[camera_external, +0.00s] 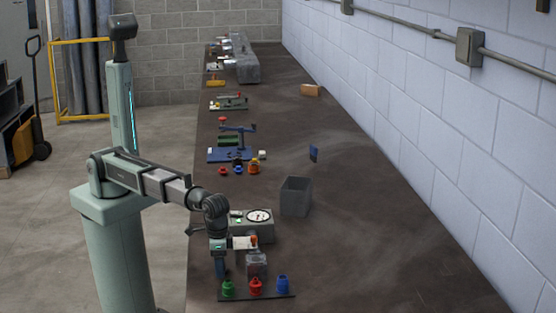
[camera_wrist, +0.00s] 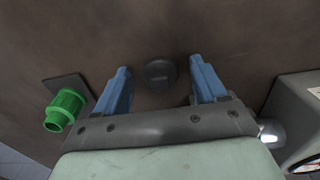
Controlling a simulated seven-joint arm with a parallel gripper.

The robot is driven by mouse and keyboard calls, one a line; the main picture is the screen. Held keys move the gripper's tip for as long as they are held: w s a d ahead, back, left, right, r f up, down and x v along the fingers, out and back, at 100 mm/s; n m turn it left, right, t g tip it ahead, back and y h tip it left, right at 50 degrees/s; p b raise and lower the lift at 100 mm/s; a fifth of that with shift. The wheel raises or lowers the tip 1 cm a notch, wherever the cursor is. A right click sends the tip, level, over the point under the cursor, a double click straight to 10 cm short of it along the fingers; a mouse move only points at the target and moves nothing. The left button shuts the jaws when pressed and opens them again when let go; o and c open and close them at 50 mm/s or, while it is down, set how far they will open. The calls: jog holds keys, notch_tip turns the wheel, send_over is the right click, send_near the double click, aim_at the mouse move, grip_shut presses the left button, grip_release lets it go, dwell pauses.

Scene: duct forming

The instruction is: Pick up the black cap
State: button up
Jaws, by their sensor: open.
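The black cap (camera_wrist: 160,73) shows in the wrist view as a dark round piece on the brown table, between and just beyond my fingertips. My gripper (camera_wrist: 162,76) is open, with its two blue fingers on either side of the cap, and it holds nothing. Whether the fingers are level with the cap is not clear. In the external view my gripper (camera_external: 221,272) points down near the table's left edge. The cap cannot be made out there.
A dark plate (camera_external: 240,297) carries green, red (camera_external: 256,286) and blue (camera_external: 283,284) fittings. The green fitting (camera_wrist: 65,108) is left of my fingers in the wrist view. A gauge box (camera_external: 251,228) and a grey open bin (camera_external: 295,197) stand behind. The table's right side is clear.

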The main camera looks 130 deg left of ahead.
jog(key=c, duration=1.1)
jog(key=shift+r, duration=0.1)
